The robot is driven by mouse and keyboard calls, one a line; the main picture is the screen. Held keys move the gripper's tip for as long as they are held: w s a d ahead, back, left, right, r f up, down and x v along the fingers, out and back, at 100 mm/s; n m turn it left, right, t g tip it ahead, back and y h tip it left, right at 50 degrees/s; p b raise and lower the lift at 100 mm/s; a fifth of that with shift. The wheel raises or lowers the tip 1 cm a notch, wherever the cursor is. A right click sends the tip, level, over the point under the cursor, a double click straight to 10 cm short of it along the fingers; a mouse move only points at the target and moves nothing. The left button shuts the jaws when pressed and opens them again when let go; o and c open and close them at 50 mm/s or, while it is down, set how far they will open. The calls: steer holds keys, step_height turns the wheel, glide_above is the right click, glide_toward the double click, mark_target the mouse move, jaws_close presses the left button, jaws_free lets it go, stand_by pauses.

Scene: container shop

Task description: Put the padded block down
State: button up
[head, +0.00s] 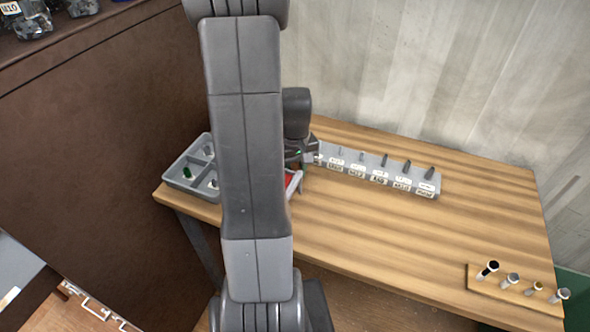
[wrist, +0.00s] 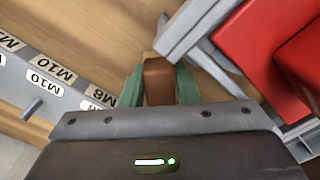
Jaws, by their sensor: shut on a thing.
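In the wrist view the two green fingers of my gripper (wrist: 159,88) are closed on a small brown block (wrist: 158,72), which I take to be the padded block. It sits between the fingers over the wooden table (wrist: 100,30); I cannot tell whether its underside touches the wood. In the head view my arm covers much of the scene, and the block is hidden. My gripper shows only partly there, at the back left of the table, beside the labelled rack.
A grey rack (head: 409,180) with size labels and several pegs stands along the table's back. A grey frame with red parts (wrist: 260,35) is close to the right of the block. A grey divided tray (head: 180,184) is at left, a peg board (head: 500,287) at right. The table's middle is clear.

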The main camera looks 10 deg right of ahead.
mark_target(295, 167)
steer(key=o, duration=0.9)
step_height(295, 167, up, 12)
steer(key=shift+r, duration=0.15)
step_height(295, 167, down, 12)
steer(key=shift+r+p, duration=0.15)
steer(key=shift+p, duration=0.15)
steer(key=shift+r, duration=0.45)
stand_by(0.3)
